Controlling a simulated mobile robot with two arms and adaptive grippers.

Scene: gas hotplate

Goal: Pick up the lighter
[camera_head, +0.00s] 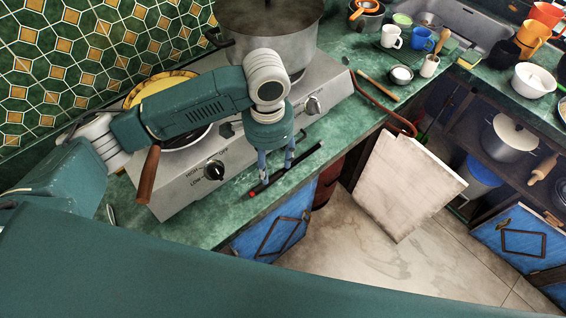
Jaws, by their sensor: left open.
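The lighter (306,156) is a long, thin black stick with a red end. It lies on the green counter along the front of the hotplate, slanting up to the right. My left gripper (277,172) points down over the middle of the lighter, with its fingers spread apart. The fingertips overlap the lighter in the picture. I cannot tell whether they touch it or how high they are above it. My right gripper is not in view.
The grey hotplate (186,195) stands just behind the lighter. It carries a large pot (305,45) and a pan with a wooden handle (148,175). Mugs (391,37) and bowls stand at the back right. An open pale door (405,187) juts out below the counter.

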